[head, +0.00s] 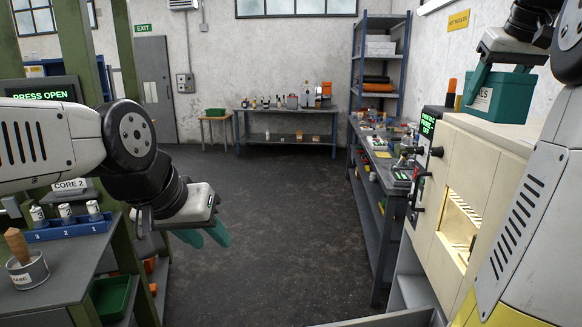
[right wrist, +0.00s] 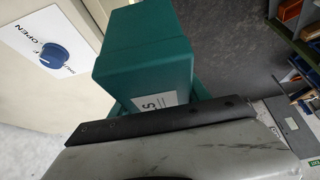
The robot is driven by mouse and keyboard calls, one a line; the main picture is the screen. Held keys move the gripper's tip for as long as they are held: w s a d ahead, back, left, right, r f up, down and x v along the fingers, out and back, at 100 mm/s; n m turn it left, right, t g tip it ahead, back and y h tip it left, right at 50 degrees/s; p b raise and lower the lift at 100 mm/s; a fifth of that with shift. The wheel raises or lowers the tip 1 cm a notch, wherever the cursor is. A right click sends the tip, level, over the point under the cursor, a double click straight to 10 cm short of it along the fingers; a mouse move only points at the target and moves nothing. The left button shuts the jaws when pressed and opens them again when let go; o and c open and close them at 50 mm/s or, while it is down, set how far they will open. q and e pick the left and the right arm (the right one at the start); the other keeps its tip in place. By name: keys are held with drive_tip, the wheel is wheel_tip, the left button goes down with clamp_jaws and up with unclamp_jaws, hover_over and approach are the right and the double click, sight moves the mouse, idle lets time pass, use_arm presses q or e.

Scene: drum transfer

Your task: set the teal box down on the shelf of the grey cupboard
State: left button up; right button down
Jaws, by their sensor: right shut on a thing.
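The teal box (head: 502,97) with a white label is at the upper right of the head view, in front of the wall and at the top of the cream cabinet. I cannot tell whether it touches the cabinet top. My right gripper (head: 482,78) is shut on the box from above. In the right wrist view the box (right wrist: 145,65) sticks out beyond the dark gripper edge, and part of its label shows. My left gripper (head: 206,237) hangs empty over the floor at left centre, its teal fingers apart. I cannot make out the grey cupboard for certain.
The cream cabinet (head: 485,150) with a lit opening stands close at right. A long workbench (head: 378,176) with tools runs behind it. A blue-framed rack (head: 382,62) and a table (head: 288,111) stand at the back. A left bench holds a can (head: 28,270). The middle floor is clear.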

sight(474, 107)
drive_tip(key=shift+s+a+f, duration=0.15)
drive_tip(key=shift+a+f, duration=0.25)
drive_tip(key=shift+a, duration=0.25)
drive_tip(key=shift+w+f, duration=1.15)
drive_tip(key=w+a+f+n+y, duration=0.15)
drive_tip(key=w+a+f, duration=0.35)
drive_tip(key=a+f, duration=0.5)
drive_tip(key=w+a+f+n, duration=0.2)
drive_tip(key=w+a+f, duration=0.35)
drive_tip(key=f, duration=0.85)
drive_tip(key=s+a+f+n, duration=0.1)
drive_tip(key=s+a+f, duration=0.2)
drive_tip(key=a+f, duration=0.6)
drive_tip(key=s+f+m, duration=0.1)
drive_tip(key=s+f, duration=0.2)
drive_tip(key=f, duration=0.4)
drive_tip(key=s+f+m, duration=0.2)
drive_tip(key=s+f, duration=0.1)
drive_tip(key=f, duration=0.4)
drive_tip(key=shift+s+f+h, duration=0.2)
drive_tip(key=shift+s+h, duration=0.1)
drive_tip(key=shift+h, duration=0.15)
